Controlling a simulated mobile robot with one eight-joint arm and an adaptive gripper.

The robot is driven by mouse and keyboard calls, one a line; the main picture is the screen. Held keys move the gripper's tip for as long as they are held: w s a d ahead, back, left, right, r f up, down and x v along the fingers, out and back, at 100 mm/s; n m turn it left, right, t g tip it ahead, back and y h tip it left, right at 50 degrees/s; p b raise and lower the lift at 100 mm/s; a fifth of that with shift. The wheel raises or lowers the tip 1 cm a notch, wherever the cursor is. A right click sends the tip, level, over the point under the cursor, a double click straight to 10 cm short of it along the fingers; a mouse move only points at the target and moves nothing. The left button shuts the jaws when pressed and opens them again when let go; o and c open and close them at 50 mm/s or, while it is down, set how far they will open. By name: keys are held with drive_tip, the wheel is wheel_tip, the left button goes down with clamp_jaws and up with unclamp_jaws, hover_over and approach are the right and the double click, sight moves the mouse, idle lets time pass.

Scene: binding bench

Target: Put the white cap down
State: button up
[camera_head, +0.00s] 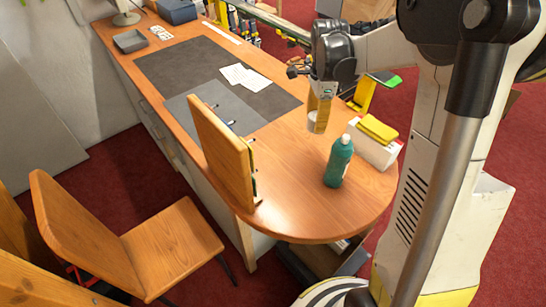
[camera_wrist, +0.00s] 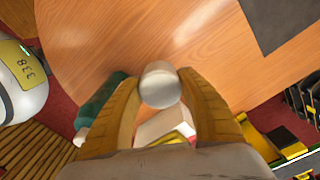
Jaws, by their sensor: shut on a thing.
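The white cap (camera_wrist: 160,86) is round and pale, held between the two yellow fingers of my gripper (camera_wrist: 160,90) in the wrist view. In the head view, my gripper (camera_head: 318,124) points down over the rounded end of the wooden bench (camera_head: 290,195), with a pale part of the cap (camera_head: 314,122) showing between the fingers. My gripper is shut on the cap. I cannot tell whether the cap touches the bench top. The bench top also shows in the wrist view (camera_wrist: 110,40).
A teal bottle (camera_head: 339,163) with a white top stands just right of my gripper. A white box with a yellow thing on it (camera_head: 377,130) sits at the right edge. An upright wooden board (camera_head: 222,150) stands to the left. Bare wood lies between board and bottle.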

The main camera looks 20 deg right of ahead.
drive_tip(key=b, duration=0.3)
hover_over(278, 165)
wheel_tip(278, 165, down, 8)
drive_tip(key=shift+s+f, duration=0.1)
drive_tip(key=shift+s, duration=0.05)
drive_tip(key=shift+f+b, duration=0.45)
drive_tip(key=shift+f, duration=1.4)
drive_tip(key=shift+f, duration=0.2)
drive_tip(key=o, duration=0.7)
drive_tip(key=shift+r, duration=0.15)
